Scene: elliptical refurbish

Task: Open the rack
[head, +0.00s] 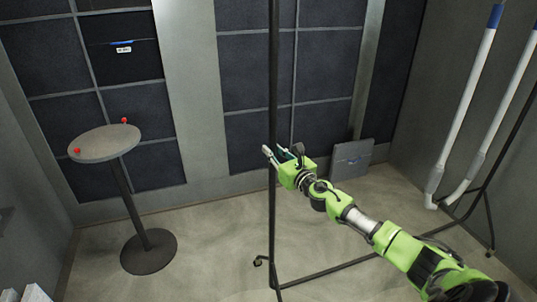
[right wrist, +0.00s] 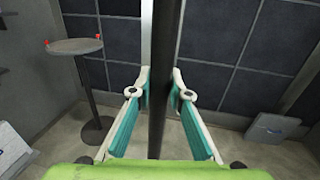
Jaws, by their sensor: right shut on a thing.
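The rack is a thin black metal frame with a tall upright post (head: 273,200) in the middle of the head view and long foot bars near the floor. My right gripper (head: 276,160) reaches in from the lower right, at about mid-height on this post. In the right wrist view the post (right wrist: 165,50) runs vertically between the two teal-padded fingers of my right gripper (right wrist: 161,92), which is shut on it. The rack's right side (head: 510,120) stands near the right wall. My left gripper is in neither view.
A round grey table (head: 105,143) with two small red-topped items stands at the left. White pipes with blue ends (head: 467,110) lean at the right. A grey panel (head: 352,158) rests against the dark-panelled back wall. The floor between table and rack is clear.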

